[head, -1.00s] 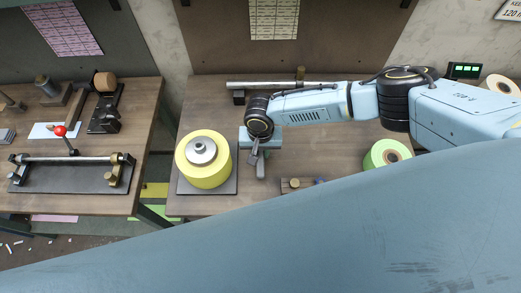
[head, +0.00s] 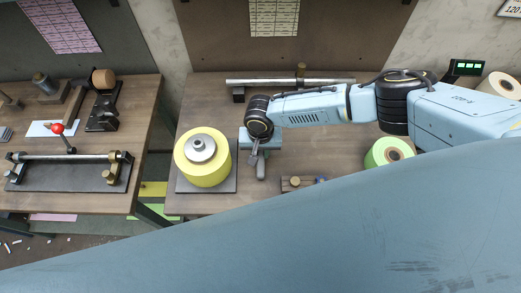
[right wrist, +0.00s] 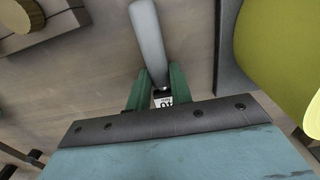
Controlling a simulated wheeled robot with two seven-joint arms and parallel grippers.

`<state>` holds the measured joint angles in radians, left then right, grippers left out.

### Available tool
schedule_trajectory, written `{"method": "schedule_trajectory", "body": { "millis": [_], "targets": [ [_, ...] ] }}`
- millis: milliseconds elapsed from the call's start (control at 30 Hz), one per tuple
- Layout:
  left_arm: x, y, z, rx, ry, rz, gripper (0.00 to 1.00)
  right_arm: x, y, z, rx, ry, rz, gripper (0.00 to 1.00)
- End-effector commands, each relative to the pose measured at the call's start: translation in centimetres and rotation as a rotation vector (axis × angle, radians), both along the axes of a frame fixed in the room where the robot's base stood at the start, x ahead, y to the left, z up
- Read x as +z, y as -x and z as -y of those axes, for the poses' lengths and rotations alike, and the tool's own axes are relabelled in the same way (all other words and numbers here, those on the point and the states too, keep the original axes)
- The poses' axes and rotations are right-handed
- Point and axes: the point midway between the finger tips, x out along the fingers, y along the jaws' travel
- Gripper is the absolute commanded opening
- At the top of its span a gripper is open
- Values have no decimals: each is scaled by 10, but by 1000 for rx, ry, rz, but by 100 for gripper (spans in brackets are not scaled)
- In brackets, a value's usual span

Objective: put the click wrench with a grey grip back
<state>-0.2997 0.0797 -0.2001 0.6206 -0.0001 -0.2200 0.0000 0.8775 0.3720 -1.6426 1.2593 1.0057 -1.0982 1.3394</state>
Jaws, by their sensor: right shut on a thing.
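My right gripper (head: 259,150) is over the right-hand bench, just right of the yellow roll. In the right wrist view its two green fingers (right wrist: 160,90) are shut on the click wrench (right wrist: 149,42). The wrench's grey grip points away from the gripper, and a small white label shows between the fingers. In the head view the grey grip (head: 261,169) shows below the gripper, toward the bench's front edge. I cannot tell whether the wrench touches the bench. Its head is hidden. My left gripper is not in view.
The yellow roll (head: 213,169) stands on a dark plate (head: 230,187), close left of the wrench. A small wooden block (head: 298,181) and a green roll (head: 379,158) are to the right. A metal bar (head: 275,82) lies behind. A gap separates the left bench (head: 147,100).

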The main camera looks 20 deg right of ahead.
Motion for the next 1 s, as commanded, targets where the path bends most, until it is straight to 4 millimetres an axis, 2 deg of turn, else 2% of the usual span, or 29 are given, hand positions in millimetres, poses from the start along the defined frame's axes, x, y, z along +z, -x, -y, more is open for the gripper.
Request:
{"method": "schedule_trajectory", "body": {
  "millis": [300, 333, 500, 700, 867, 1000],
  "targets": [
    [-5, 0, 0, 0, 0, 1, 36, -7, 0, 0, 0, -1, -1, 0],
    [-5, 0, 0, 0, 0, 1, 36, -7, 0, 0, 0, -1, -1, 23],
    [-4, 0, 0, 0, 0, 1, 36, -6, 0, 0, 0, 0, 0, 45],
    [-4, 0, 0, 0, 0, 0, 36, -6, 0, 0, 0, 0, 0, 47],
    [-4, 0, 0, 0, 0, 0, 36, -7, 0, 0, 0, 1, -1, 66],
    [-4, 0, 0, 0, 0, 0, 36, -7, 0, 0, 0, 1, -1, 69]
  ]
}}
